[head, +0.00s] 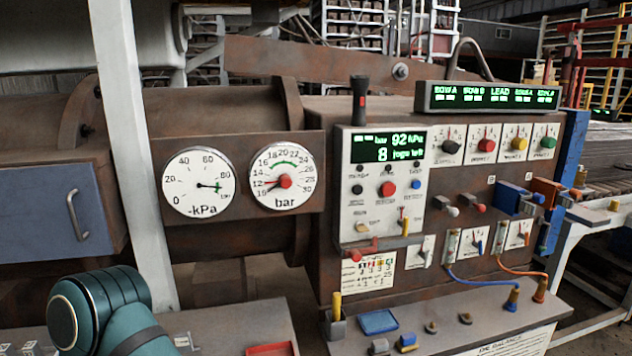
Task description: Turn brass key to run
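The control panel (381,185) is a pale box with a lit green display reading 92 kPa and 8 jogs left. A small brass-coloured upright piece (405,226) at its lower right looks like the key, but it is too small to read its position. A tan knob (362,226) sits at the panel's lower left. A yellow-brass upright piece (337,305) stands in a grey holder on the lower ledge. A teal link of my arm shows at the bottom left, well away from the panel. Neither gripper is in view.
Two dials, a kPa gauge (198,182) and a bar gauge (283,178), are left of the panel. Coloured knobs, small levers and blue and orange cables lie to its right. A white post (130,150) stands at the left. The lower ledge holds a blue tray (379,322).

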